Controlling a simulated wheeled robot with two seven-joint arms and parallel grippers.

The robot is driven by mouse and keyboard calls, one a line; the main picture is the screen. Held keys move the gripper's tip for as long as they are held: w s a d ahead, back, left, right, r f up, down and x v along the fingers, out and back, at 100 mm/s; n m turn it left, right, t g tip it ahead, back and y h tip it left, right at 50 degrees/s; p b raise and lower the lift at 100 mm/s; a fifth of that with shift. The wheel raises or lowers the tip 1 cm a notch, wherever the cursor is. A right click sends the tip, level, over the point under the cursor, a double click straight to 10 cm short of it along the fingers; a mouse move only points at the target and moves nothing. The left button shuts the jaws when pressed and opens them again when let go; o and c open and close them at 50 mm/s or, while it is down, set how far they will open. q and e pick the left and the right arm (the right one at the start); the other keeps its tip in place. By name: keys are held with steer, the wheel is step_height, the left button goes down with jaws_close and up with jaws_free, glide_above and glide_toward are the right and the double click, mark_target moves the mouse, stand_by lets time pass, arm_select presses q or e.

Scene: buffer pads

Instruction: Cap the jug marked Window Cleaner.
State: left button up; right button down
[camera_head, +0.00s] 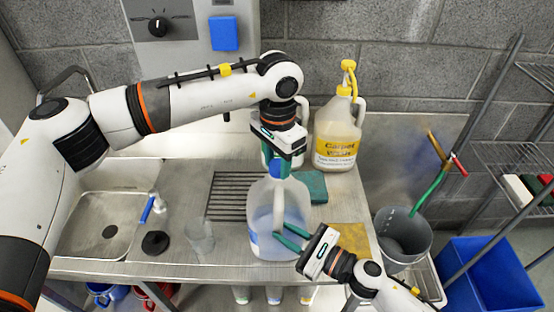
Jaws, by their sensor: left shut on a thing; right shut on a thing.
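A translucent jug (265,220) with blue liquid stands upright on the steel counter; its label is turned away, so I cannot read the name. My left gripper (277,167) points down over the jug's mouth and is shut on a small blue cap (276,171). The cap is right at the neck; I cannot tell whether it is seated or just above. My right gripper (284,236) comes from the lower right and is shut on the jug's handle (279,212).
A Carpet Wash jug (337,137) with a yellow pump stands behind right, beside another white jug partly hidden by my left arm. A green pad (313,186), a yellow cloth (349,237), a clear cup (200,240) and a grey bucket (403,240) are nearby. The sink (105,225) is left.

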arm_select(q)
steer(key=o, duration=0.9)
steer(key=shift+o, duration=0.2)
steer(key=shift+r, duration=2.3)
steer(key=shift+c, duration=0.4)
